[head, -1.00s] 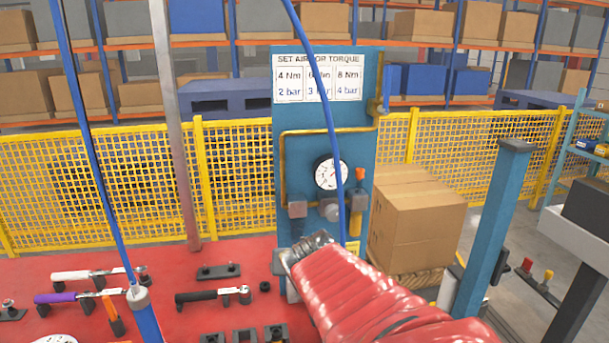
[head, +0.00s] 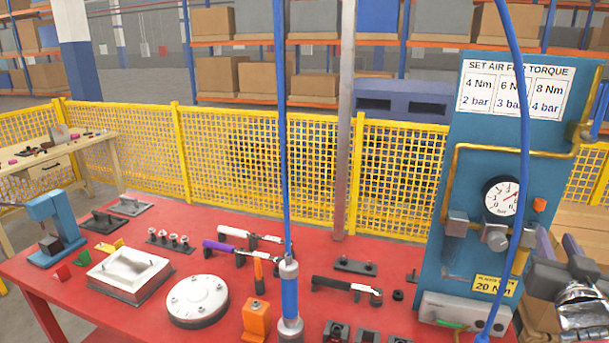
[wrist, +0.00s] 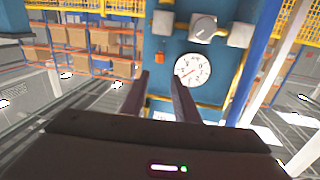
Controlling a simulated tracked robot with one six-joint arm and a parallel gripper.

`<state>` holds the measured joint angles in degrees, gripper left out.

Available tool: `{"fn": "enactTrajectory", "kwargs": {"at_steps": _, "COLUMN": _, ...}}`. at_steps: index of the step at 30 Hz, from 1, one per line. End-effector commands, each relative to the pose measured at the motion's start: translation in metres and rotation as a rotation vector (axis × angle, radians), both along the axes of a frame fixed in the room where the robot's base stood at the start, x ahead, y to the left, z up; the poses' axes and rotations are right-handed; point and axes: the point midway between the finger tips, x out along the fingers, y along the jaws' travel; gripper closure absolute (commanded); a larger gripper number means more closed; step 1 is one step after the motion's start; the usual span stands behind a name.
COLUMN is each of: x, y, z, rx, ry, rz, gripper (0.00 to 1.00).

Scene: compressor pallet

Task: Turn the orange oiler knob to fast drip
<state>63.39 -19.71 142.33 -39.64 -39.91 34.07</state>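The orange oiler knob (head: 539,205) is a small cap on the right side of the blue air panel (head: 470,130), right of the pressure gauge (head: 502,196). In the wrist view the knob (wrist: 160,58) shows beside the gauge (wrist: 192,70), just beyond the fingertips and between them in the picture. My gripper (head: 560,240) is at the right edge of the head view, below and right of the knob. Its two dark fingers are apart, with nothing between them. It appears clear of the knob; the exact distance cannot be told.
A blue hose (head: 522,150) hangs across the panel, left of the knob. A silver regulator knob (head: 495,236) sits under the gauge. A yellow pipe (head: 500,149) runs around them. The red table (head: 400,255) holds torque wrenches, a round flange (head: 197,301) and a blue tool (head: 289,300).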

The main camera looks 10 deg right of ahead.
Motion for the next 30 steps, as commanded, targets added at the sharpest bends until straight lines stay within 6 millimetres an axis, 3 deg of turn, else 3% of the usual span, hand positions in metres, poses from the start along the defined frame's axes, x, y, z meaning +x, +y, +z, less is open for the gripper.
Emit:
{"fn": "enactTrajectory", "kwargs": {"at_steps": 13, "x": 0.004, "y": -0.006, "z": -0.001, "rx": 0.003, "ry": 0.000, "rz": -0.005, "gripper": 0.72}}
{"fn": "enactTrajectory", "kwargs": {"at_steps": 30, "x": 0.050, "y": -0.045, "z": -0.001, "rx": 0.005, "ry": 0.001, "rz": -0.006, "gripper": 0.72}}
